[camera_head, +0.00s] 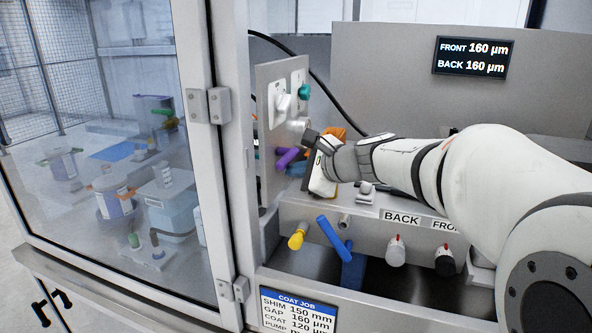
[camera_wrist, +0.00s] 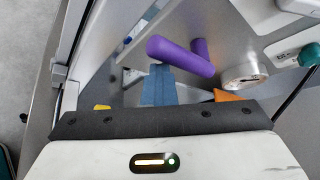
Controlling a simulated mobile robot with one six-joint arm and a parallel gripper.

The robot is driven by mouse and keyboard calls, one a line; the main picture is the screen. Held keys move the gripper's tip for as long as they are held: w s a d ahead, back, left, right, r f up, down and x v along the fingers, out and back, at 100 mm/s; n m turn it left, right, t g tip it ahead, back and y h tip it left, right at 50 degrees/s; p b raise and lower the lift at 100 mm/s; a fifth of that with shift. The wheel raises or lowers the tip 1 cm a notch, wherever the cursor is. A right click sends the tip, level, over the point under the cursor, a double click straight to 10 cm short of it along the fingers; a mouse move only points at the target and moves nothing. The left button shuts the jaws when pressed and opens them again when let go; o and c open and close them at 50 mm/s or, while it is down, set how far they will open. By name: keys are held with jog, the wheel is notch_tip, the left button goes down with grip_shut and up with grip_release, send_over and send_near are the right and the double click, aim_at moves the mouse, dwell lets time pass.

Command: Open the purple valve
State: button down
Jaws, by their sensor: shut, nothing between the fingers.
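The purple valve (camera_head: 288,157) is on the grey upright panel left of my arm in the head view. Its purple handle, with two bars meeting at an angle, shows in the wrist view (camera_wrist: 180,53). My gripper (camera_head: 297,169) is close beside the handle. In the wrist view its blue-grey fingers (camera_wrist: 159,84) are together, with nothing between them. Their tips reach the lower edge of the purple handle in the picture; I cannot tell whether they touch it. My wrist hides part of the panel in the head view.
A round metal dial (camera_wrist: 244,75) and an orange part (camera_wrist: 228,95) are right of the handle. A teal knob (camera_head: 304,91) sits higher on the panel. Blue (camera_head: 334,238) and yellow (camera_head: 298,236) handles are below. A glass door frame (camera_head: 215,150) stands left.

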jog(key=shift+r, duration=0.55)
jog(key=s+d+r+p, duration=0.3)
jog(key=d+r, duration=0.1)
jog(key=d, duration=0.3)
jog(key=shift+d+r, duration=0.3)
